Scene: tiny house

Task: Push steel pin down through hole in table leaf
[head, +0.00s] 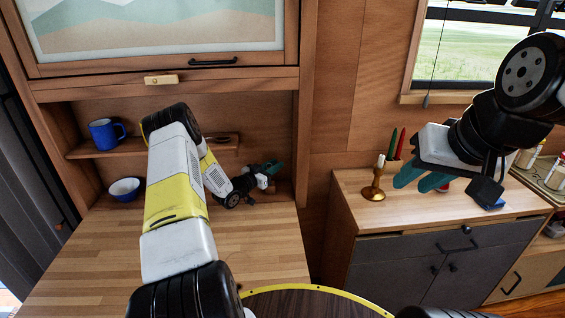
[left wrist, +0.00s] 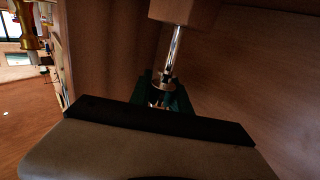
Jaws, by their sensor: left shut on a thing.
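The steel pin (left wrist: 174,48) shows in the left wrist view as a thin shiny rod with a collar near my fingers. Its far end meets a wooden block (left wrist: 184,10) at the top edge; I cannot tell how deep it goes in. My left gripper (left wrist: 162,92) is shut on the pin by the collar. In the head view my left gripper (head: 273,170) is at the back right of the wooden table leaf (head: 235,250), by the cabinet's right side. The pin and hole are not clear there. My right gripper (head: 420,178) is open and empty over the right counter.
A blue mug (head: 103,134) stands on the shelf (head: 95,151), with a blue-and-white bowl (head: 124,190) below. A brass candlestick (head: 374,184) stands on the right counter (head: 385,208), near my right gripper. The front of the leaf is clear.

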